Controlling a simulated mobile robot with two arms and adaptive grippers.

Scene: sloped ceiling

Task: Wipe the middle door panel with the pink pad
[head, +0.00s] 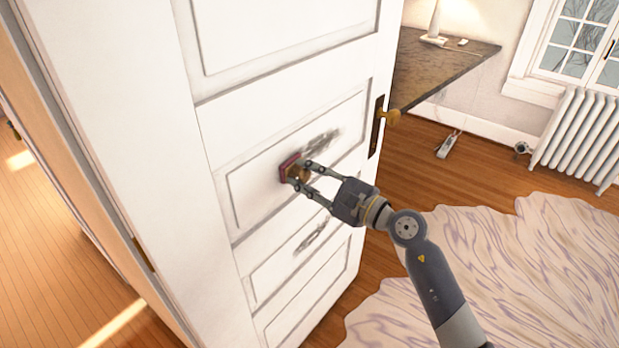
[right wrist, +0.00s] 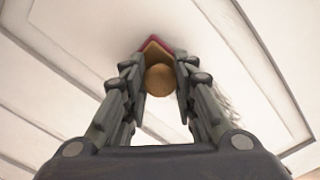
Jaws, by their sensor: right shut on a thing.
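The pink pad (head: 287,166) has a round brown knob-like handle (head: 303,175). My right gripper (head: 305,176) is shut on it and holds it at the middle door panel (head: 260,190) of the white door. The pad appears to touch the panel, left of a dark grey smudge (head: 321,141). In the right wrist view the pink pad (right wrist: 160,46) sits between the fingertips against the white panel, with the round handle (right wrist: 160,80) below it. My left gripper is not in view.
Another grey smudge (head: 311,236) marks the panel below. A brass door handle (head: 390,115) sticks out at the door's right edge. A dark table (head: 430,70) stands behind the door. A pale patterned rug (head: 500,260) covers the floor at right, near a white radiator (head: 580,140).

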